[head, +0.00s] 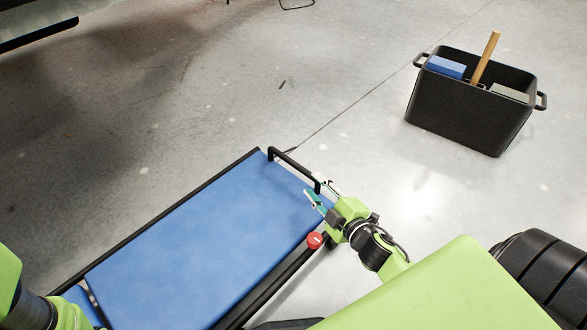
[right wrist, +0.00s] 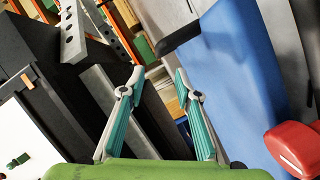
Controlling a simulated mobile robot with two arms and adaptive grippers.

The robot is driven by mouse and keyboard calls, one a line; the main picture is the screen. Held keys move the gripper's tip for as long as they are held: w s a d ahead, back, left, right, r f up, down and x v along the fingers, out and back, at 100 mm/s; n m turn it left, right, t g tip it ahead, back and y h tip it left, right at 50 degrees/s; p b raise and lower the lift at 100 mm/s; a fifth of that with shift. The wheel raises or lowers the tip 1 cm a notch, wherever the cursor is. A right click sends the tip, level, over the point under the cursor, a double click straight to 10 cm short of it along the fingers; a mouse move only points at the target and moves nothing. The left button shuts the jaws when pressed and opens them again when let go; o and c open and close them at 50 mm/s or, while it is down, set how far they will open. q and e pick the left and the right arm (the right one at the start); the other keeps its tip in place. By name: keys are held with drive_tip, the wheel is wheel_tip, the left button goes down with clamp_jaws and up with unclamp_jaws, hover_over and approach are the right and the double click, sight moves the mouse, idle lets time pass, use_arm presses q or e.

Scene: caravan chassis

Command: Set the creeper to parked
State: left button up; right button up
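The creeper is a long blue padded board (head: 205,240) in a black frame, lying low on the floor and running from lower left to centre. A black handle bar (head: 293,167) stands at its far end. A red knob (head: 315,240) sits on its right side. The blue pad (right wrist: 235,75) and red knob (right wrist: 296,148) also show in the right wrist view. My right gripper (head: 318,194) is over the far right corner, close to the handle. Its fingers (right wrist: 160,82) are apart with nothing seen between them. Only part of my left arm shows at lower left; its gripper is out of view.
A black two-handled bin (head: 465,118) stands on the floor at upper right, holding a blue block (head: 446,67), a wooden stick (head: 487,58) and a pale item. A dark structure (head: 35,33) overhangs the upper left. The grey floor between is mostly clear.

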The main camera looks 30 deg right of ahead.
sight(299, 170)
drive_tip(key=b+x, duration=0.6)
drive_tip(key=x, duration=0.7)
drive_tip(key=shift+f+b, duration=0.1)
drive_tip(key=shift+b, duration=0.25)
drive_tip(key=shift+c, duration=0.3)
clamp_jaws()
